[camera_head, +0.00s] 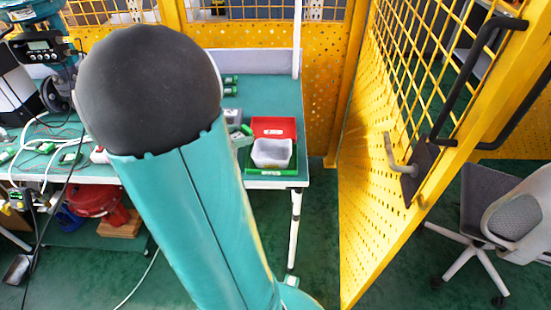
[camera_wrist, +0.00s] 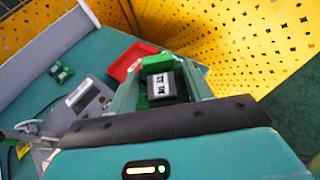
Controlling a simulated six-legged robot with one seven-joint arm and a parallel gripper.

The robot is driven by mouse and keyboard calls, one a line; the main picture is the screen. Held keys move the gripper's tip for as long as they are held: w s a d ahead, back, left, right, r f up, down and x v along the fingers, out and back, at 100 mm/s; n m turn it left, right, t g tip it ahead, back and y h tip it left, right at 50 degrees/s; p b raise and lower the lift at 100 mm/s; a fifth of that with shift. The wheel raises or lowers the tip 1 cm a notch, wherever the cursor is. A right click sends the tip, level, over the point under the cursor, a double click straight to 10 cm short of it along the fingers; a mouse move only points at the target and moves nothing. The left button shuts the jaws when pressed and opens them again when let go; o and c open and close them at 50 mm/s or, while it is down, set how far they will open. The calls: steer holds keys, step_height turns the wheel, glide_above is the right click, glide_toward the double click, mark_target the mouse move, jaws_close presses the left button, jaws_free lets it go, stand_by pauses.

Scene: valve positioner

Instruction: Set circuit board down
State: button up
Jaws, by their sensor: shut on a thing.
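In the wrist view my gripper (camera_wrist: 161,75) is shut on the circuit board (camera_wrist: 161,86), a small green piece with a dark, white-lettered block on it. The board sits between the two green fingers. My gripper is above the right end of the green-topped workbench, with a red tray (camera_wrist: 122,63) just beyond the left finger. In the head view the red tray (camera_head: 274,126) lies behind a whitish open bin (camera_head: 272,153) near the bench's front right corner. My arm hides most of the gripper there, and I cannot make out the board.
A grey device (camera_wrist: 88,97) with a display stands left of the gripper. Small green boards (camera_wrist: 60,72) lie farther back on the bench. A yellow mesh gate (camera_head: 385,150) stands to the right, with an office chair (camera_head: 500,215) beyond it. Tools and cables clutter the left bench.

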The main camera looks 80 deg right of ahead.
steer(key=shift+s+d+f, duration=1.05)
steer(key=shift+d+f, duration=0.95)
steer(key=shift+f, duration=0.15)
steer(key=shift+s+d+f, duration=1.1)
steer(key=shift+d+f, duration=0.95)
steer(key=shift+f, duration=0.15)
steer(key=shift+s+d+f, duration=1.05)
steer(key=shift+d+f, duration=0.95)
steer(key=shift+f, duration=0.15)
steer(key=shift+f, duration=0.25)
steer(key=o, duration=1)
steer(key=shift+w+a+r, duration=0.15)
steer(key=shift+r, duration=0.2)
steer(key=v, duration=1.1)
steer(key=shift+w+a, duration=0.2)
steer(key=shift+a, duration=0.05)
